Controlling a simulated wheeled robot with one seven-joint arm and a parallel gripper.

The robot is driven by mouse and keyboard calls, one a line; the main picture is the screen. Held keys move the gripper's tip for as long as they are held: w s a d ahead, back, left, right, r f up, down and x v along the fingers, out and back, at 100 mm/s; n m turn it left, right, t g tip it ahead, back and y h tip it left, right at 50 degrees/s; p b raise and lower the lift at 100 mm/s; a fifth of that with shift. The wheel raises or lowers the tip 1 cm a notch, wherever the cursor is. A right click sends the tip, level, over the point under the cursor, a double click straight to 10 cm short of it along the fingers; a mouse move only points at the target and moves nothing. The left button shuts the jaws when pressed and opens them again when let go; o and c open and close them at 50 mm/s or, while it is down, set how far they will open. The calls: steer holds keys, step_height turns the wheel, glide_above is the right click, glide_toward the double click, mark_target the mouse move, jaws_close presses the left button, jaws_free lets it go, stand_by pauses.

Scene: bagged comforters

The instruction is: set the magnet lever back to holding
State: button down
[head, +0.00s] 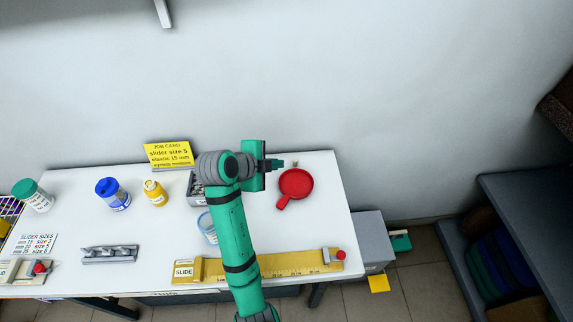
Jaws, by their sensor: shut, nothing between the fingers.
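My gripper (279,163) is above the back of the white table (325,225), its fingers together and pointing right. No object shows between them. A red round dish-like thing with a short handle (296,184) lies just right of and below my gripper in the picture. A small stub shows at its top edge. A red knob (340,255) sits on a grey block at the right end of the yellow slide rule (290,263). Another red knob (38,267) is on a fixture at the far left. I cannot tell which of these is the magnet lever.
My arm hides part of a grey tray (195,200) and a clear cup (207,228). A grey box (372,240) stands off the right edge. The table's right side is mostly clear.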

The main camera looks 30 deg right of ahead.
steer(key=n, duration=0.7)
steer(key=m+t, duration=0.1)
steer(key=m, duration=2.8)
glide_toward(294, 164)
steer(key=x, duration=0.4)
steer(key=shift+w+d+f, duration=0.1)
steer(key=shift+w, duration=0.05)
steer(key=shift+w+d+f, duration=0.1)
steer(key=shift+d+f, duration=0.25)
steer(key=shift+d, duration=0.1)
